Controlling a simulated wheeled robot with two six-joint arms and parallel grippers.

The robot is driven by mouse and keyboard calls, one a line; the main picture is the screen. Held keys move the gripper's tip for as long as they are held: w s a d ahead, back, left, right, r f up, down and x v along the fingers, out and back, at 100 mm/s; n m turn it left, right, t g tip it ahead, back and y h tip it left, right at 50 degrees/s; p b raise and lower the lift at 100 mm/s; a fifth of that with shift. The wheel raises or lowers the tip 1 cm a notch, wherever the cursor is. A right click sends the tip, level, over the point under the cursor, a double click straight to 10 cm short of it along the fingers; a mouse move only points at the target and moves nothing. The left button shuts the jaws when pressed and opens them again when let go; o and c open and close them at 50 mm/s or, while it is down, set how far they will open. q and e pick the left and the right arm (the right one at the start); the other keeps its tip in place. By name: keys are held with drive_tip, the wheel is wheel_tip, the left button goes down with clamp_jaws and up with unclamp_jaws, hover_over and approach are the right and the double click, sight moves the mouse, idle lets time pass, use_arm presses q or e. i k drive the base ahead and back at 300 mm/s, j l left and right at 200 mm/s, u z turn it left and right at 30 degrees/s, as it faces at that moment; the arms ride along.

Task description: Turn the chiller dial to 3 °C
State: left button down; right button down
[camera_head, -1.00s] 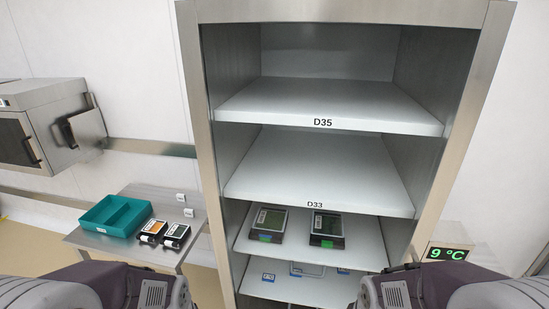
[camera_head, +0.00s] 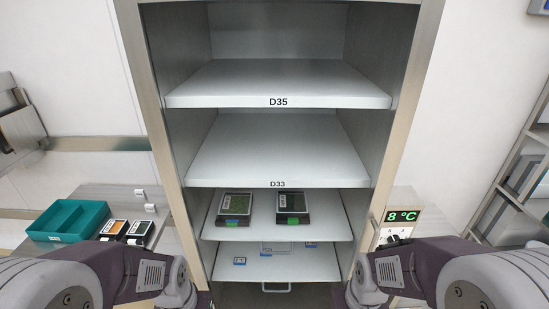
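The chiller display (camera_head: 403,216) is on a panel at the right side of the shelf cabinet and reads 8 °C in green. Just below it, a dark dial (camera_head: 392,238) shows partly, with its lower part hidden behind my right arm. The dial's pointer is too small to read. My left and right arms come in from the lower corners. Neither gripper's fingertips can be seen, so I cannot tell what either one touches.
The cabinet has shelves labelled D35 (camera_head: 278,102) and D33 (camera_head: 277,184). Two dark trays (camera_head: 235,208) (camera_head: 293,207) sit on a lower shelf. A teal bin (camera_head: 68,222) stands on a side table at left. A rack (camera_head: 520,195) stands at far right.

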sight(393, 238)
drive_tip(key=z, duration=1.3)
drive_tip(key=l+u, duration=0.35)
drive_tip(key=l, duration=0.2)
drive_tip(key=l+u, duration=0.3)
drive_tip(key=l, duration=0.25)
drive_tip(key=i, duration=0.05)
